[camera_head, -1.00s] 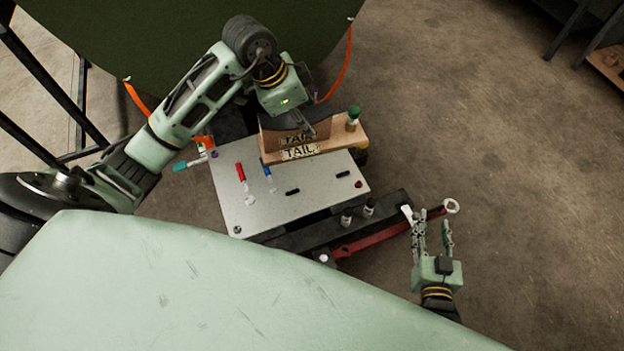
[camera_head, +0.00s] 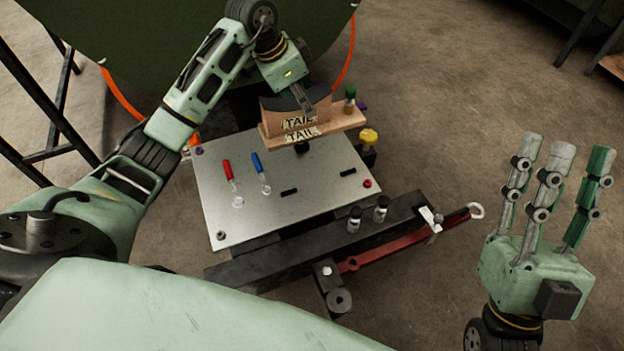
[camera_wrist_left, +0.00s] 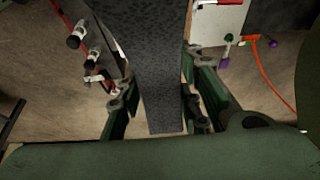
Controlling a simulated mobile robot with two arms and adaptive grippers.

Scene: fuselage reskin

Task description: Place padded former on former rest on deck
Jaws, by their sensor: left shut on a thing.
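The padded former (camera_head: 286,106) is a wooden piece with a dark, curved padded top and a TAIL label. My left gripper (camera_head: 307,102) is shut on it from above, over the back edge of the deck (camera_head: 225,205). A wooden ledge (camera_head: 340,123), also labelled TAIL, lies right below and in front of the former. It looks like the former rest; I cannot tell whether the two touch. In the left wrist view the dark speckled padding (camera_wrist_left: 162,85) runs between the fingers. My right gripper (camera_head: 563,160) is open and empty at the right, away from the deck.
A red-handled tool (camera_head: 227,170) and a blue-handled tool (camera_head: 256,163) stand on the deck. A green-topped item (camera_head: 350,97) stands at the ledge's right end, near a yellow knob (camera_head: 369,137). A black beam and red bar (camera_head: 400,242) lie in front.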

